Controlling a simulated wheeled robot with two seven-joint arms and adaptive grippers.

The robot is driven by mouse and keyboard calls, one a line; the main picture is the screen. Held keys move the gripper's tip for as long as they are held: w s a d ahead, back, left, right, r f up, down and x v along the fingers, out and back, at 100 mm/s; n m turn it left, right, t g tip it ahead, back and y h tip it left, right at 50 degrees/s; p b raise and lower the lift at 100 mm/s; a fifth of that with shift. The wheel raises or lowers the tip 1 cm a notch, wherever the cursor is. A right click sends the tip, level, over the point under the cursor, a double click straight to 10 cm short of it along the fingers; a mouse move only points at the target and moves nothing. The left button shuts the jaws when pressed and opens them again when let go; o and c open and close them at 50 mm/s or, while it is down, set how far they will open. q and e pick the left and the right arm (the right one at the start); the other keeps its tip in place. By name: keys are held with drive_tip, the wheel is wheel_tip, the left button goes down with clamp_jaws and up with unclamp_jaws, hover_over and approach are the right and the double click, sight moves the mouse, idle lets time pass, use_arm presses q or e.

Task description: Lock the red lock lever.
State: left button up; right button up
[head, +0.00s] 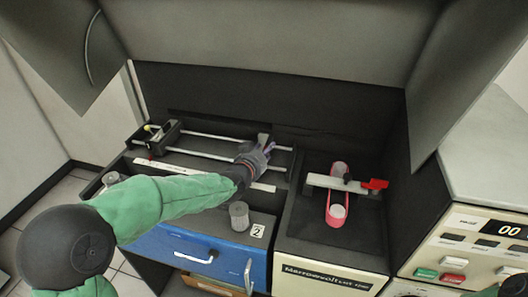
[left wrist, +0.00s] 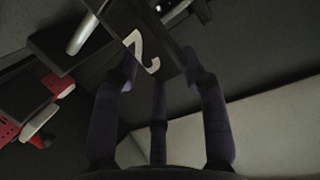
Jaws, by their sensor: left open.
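The red lock lever (head: 375,184) sits at the right end of a pale grey bar (head: 325,182) on the black right-hand unit. The bar lies across a red, elongated loop-like part (head: 337,207). My left gripper (head: 264,150) is over the rails, left of the bar and apart from the lever. In the left wrist view its dark fingers (left wrist: 160,75) are spread, with nothing held between them. A red part with a pale piece (left wrist: 38,122) shows at that view's left edge; I cannot tell whether it is the lever. My right gripper is not in view.
Two metal rails (head: 200,137) run behind my left arm to a black block (head: 152,136). A grey cylinder (head: 239,215) stands on the blue drawer unit (head: 190,250). A control panel (head: 470,250) is at right. Dark walls enclose the back and right.

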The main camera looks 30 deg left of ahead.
use_arm(q)
drive_tip(key=v, duration=1.2)
idle(0.6)
